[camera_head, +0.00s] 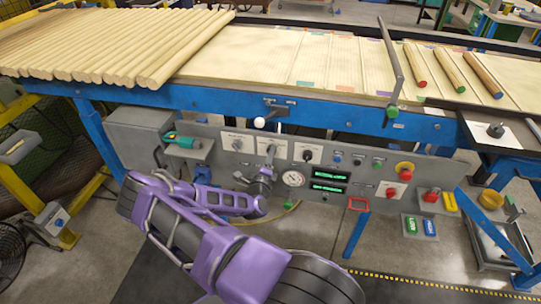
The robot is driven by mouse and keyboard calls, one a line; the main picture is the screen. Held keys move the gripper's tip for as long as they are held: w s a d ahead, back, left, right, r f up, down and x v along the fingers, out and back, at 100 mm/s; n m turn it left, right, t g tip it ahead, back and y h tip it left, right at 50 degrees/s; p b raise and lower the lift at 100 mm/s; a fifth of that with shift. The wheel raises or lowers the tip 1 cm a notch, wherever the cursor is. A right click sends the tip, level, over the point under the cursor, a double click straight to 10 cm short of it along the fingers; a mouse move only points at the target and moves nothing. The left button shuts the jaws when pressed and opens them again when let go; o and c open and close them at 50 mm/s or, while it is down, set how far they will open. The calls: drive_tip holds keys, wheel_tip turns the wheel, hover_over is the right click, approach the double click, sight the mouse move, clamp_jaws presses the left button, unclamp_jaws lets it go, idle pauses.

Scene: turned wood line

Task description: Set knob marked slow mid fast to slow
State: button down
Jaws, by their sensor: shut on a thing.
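My gripper (268,168) is at the grey control panel (340,182), in front of a white-plated knob (271,149), the middle one of three in a row. It looks shut on this knob, and its fingers hide much of it. The other two white-plated knobs, a left one (238,143) and a right one (307,154), stand free on either side. The markings are too small to read, so I cannot tell which knob is marked slow, mid, fast, or where the held knob's pointer stands.
A round gauge (293,179) and green displays (328,181) sit close right of my gripper. Red buttons (391,192) are farther right. A white ball-ended lever (260,122) juts out above. A teal tool (184,142) rests at left. Wooden rods (110,45) lie on the table above.

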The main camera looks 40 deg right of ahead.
idle(0.3)
drive_tip(key=shift+c, duration=2.1)
unclamp_jaws()
drive_tip(key=v, duration=1.7)
drive_tip(key=shift+a, duration=0.25)
drive_tip(key=shift+s, duration=0.1)
